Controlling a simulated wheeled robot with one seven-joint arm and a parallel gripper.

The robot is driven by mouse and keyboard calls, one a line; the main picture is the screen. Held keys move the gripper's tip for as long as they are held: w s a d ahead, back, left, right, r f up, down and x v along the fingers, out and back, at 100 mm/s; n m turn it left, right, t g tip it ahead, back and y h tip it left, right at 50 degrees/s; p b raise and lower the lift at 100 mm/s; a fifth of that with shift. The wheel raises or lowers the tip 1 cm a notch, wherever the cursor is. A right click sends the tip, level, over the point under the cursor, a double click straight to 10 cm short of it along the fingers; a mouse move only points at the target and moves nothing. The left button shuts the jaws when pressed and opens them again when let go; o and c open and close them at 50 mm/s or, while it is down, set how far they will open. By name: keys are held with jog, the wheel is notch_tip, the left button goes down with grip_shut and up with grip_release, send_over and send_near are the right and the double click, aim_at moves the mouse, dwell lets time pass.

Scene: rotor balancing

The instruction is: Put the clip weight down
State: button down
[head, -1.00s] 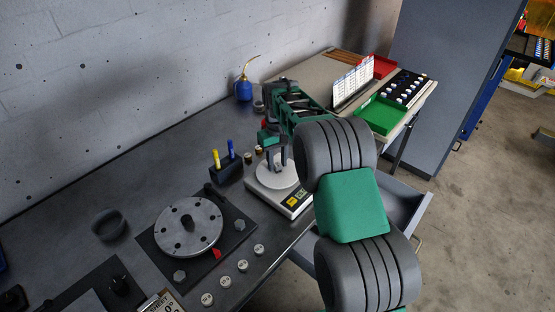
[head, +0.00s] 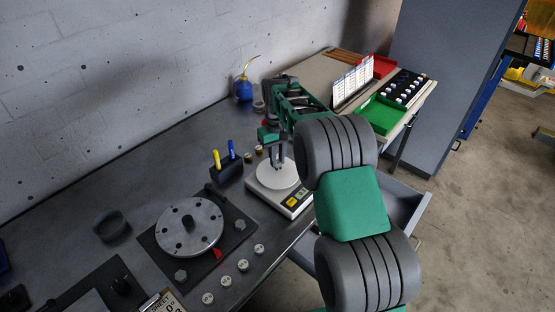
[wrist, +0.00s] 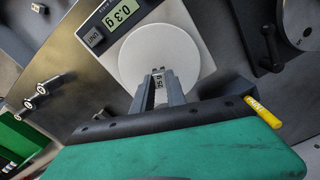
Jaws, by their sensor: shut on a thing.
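The clip weight (wrist: 158,78) is a small pale piece with dark marks, held between the fingertips of my gripper (wrist: 159,84). In the head view my gripper (head: 277,162) points down over the scale (head: 281,199), at the back of its round white pan (head: 279,178). The wrist view shows the pan (wrist: 155,48) right under and ahead of the fingertips. The scale display (wrist: 121,13) seems to read 0.3 g. I cannot tell whether the weight touches the pan. In the head view the weight is too small to make out.
A rotor disc (head: 188,226) stands on a dark plate left of the scale, with several small round weights (head: 242,265) along the bench's front. A pen holder (head: 228,170) stands close to the scale's left. A green tray (head: 382,114) lies behind on the right.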

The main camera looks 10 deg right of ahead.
jog(key=shift+r+p, duration=0.75)
jog(key=shift+r, duration=1)
